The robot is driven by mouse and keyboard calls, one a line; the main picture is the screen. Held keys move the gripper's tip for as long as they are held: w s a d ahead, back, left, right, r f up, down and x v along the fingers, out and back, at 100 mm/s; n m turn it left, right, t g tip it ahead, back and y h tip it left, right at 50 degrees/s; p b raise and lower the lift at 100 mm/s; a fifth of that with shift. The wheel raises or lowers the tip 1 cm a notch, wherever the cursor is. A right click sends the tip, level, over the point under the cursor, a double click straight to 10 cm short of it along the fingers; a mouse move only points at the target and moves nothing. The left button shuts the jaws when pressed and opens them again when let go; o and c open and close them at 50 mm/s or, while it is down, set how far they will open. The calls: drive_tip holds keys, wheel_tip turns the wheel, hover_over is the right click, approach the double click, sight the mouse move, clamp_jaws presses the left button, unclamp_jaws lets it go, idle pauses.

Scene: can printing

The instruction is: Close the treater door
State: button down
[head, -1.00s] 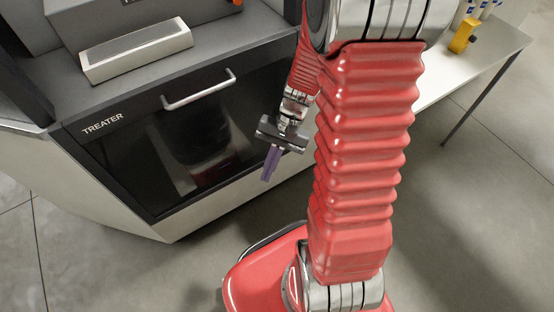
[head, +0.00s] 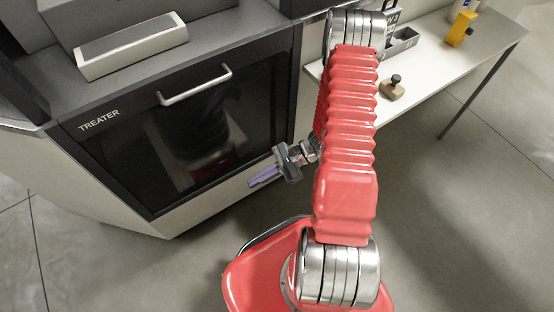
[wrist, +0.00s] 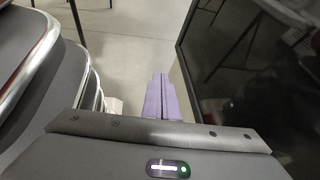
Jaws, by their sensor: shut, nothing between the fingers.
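The treater door (head: 190,125) is a dark glass panel in a black frame, with a silver bar handle (head: 194,86) near its top. In the head view it sits upright in the treater's front, looking flush with it. My gripper (head: 251,184) is in front of the door's lower right part, apart from the handle, its purple fingers pointing left. The fingers are shut and empty. In the wrist view my gripper (wrist: 160,78) shows its two purple fingers side by side, with the dark door panel (wrist: 260,60) to their right.
The treater's grey top carries a white-edged box (head: 132,47). A white table (head: 430,75) stands at the right, with a wooden block with a black knob (head: 392,88) and a yellow bottle (head: 462,28). The grey floor (head: 450,220) at the right is clear.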

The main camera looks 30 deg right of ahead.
drive_tip(key=w+d+f+m+t+h, duration=0.1)
drive_tip(key=d+f+m+t+h, duration=0.2)
drive_tip(key=f, duration=0.4)
drive_tip(key=w+d+f+m+t, duration=0.1)
drive_tip(key=w+f+m+t, duration=0.15)
drive_tip(key=f+m, duration=0.35)
drive_tip(key=d+f+m+t+h, duration=0.2)
drive_tip(key=d+f+m+t, duration=0.15)
drive_tip(key=f, duration=0.35)
drive_tip(key=w+d+f+m+t+h, duration=0.1)
drive_tip(key=d+m+h, duration=0.1)
drive_tip(key=d, duration=0.3)
drive_tip(key=w+d+f+m+t+h, duration=0.1)
drive_tip(key=w+d+f+m+h, duration=0.1)
drive_tip(key=d+h, duration=0.3)
drive_tip(key=shift+f+t, duration=0.3)
drive_tip(key=shift+t, duration=0.1)
